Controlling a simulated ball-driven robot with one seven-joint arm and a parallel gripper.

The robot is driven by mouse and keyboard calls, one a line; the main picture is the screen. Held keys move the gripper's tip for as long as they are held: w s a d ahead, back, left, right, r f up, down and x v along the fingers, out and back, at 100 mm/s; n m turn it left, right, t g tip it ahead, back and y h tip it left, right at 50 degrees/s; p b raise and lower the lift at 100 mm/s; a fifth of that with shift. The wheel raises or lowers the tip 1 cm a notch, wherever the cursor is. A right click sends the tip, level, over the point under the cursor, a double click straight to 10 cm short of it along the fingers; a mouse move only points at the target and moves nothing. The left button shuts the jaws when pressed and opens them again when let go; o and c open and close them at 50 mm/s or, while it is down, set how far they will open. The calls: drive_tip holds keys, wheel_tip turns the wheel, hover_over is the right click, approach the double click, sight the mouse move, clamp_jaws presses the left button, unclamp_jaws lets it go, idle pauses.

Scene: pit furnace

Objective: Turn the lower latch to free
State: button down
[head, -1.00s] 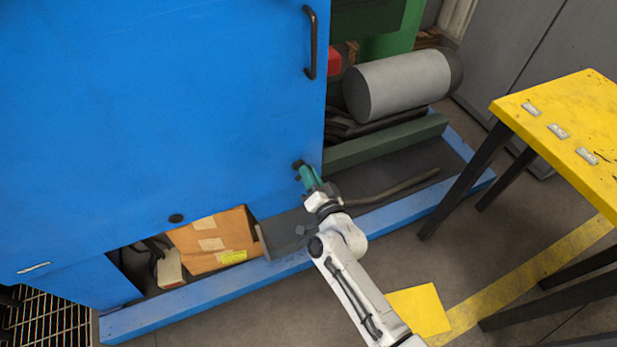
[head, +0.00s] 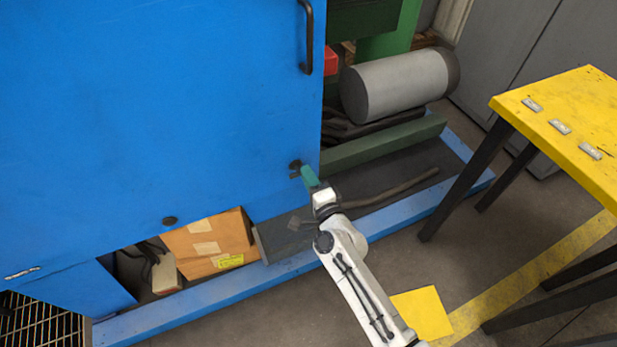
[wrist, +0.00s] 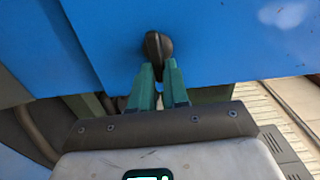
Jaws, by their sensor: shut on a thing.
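The lower latch is a dark knob (head: 294,165) low on the blue door (head: 150,120), near its right edge. In the wrist view the latch (wrist: 157,46) stands roughly upright as a rounded, dark ridge. My gripper (head: 304,171) has teal fingers and reaches up to the latch from below right. In the wrist view the gripper (wrist: 160,70) has one finger on each side of the latch's lower end and is shut on it. The fingertips partly hide the latch in the head view.
Another dark knob (head: 170,221) sits on the door's lower edge. A black handle (head: 307,38) is higher up. A cardboard box (head: 208,243) lies below the door, and a grey cylinder (head: 395,85) lies at right. A yellow table (head: 570,120) stands at far right.

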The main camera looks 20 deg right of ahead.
drive_tip(key=shift+f+m, duration=0.1)
drive_tip(key=shift+m, duration=0.2)
drive_tip(key=c, duration=1.1)
unclamp_jaws()
drive_tip(key=s, duration=1.1)
drive_tip(key=shift+p, duration=0.35)
drive_tip(key=shift+w, duration=0.1)
